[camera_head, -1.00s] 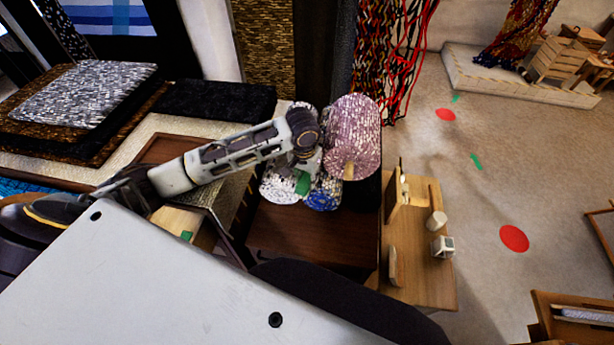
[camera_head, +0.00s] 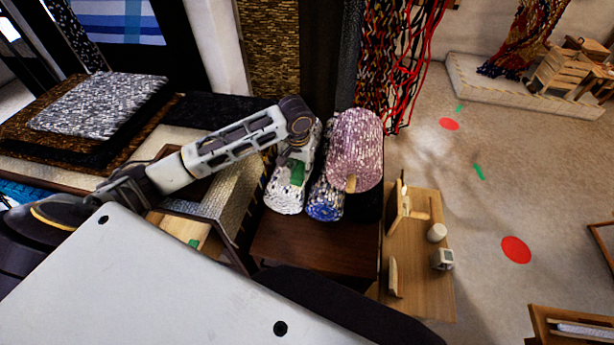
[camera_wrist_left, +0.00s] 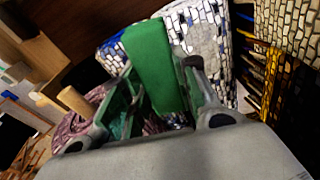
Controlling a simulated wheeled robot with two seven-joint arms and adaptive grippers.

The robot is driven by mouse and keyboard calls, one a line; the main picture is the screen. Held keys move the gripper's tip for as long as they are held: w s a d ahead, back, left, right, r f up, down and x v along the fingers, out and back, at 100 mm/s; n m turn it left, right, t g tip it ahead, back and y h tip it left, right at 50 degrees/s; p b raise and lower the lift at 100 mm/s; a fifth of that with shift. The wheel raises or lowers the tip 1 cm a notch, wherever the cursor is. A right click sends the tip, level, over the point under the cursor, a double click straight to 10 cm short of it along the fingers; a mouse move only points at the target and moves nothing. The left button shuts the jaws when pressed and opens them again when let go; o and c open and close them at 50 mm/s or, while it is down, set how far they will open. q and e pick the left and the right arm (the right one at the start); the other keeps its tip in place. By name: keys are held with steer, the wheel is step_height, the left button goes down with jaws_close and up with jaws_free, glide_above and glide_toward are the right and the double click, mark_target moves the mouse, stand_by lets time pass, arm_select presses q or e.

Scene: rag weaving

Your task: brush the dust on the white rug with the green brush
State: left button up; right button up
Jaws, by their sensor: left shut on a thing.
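The white rug (camera_head: 286,198) is a rolled, speckled white roll lying on a dark wooden surface, left of the other rolls. My left gripper (camera_head: 296,160) reaches over it from the back left and is shut on the green brush (camera_head: 297,173). The brush is over the top of the white roll; whether it touches is unclear. In the left wrist view the green brush (camera_wrist_left: 155,62) sits between the fingers of the left gripper (camera_wrist_left: 163,100), with the white rug (camera_wrist_left: 203,35) behind it. Dust cannot be made out. My right gripper is not in view.
A blue-ended roll (camera_head: 325,206) and a larger pink roll (camera_head: 356,145) lie right beside the white rug. The dark wooden surface (camera_head: 310,245) in front is clear. A light wooden table (camera_head: 425,285) with small items stands to the right. Stacked rugs (camera_head: 100,105) lie left.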

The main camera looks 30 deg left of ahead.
arm_select(q)
steer(key=shift+w+a+r+m, duration=0.3)
steer(key=shift+a+r+m, duration=0.4)
steer(key=shift+m, duration=0.1)
steer(key=m, duration=0.5)
steer(key=m+h, duration=0.1)
steer(key=m, duration=0.3)
steer(key=m+g, duration=0.1)
steer(key=m, duration=0.4)
steer(key=shift+s+a+r+m+h, duration=0.15)
steer(key=shift+s+a+m+h, duration=0.05)
steer(key=shift+s+m+h, duration=0.15)
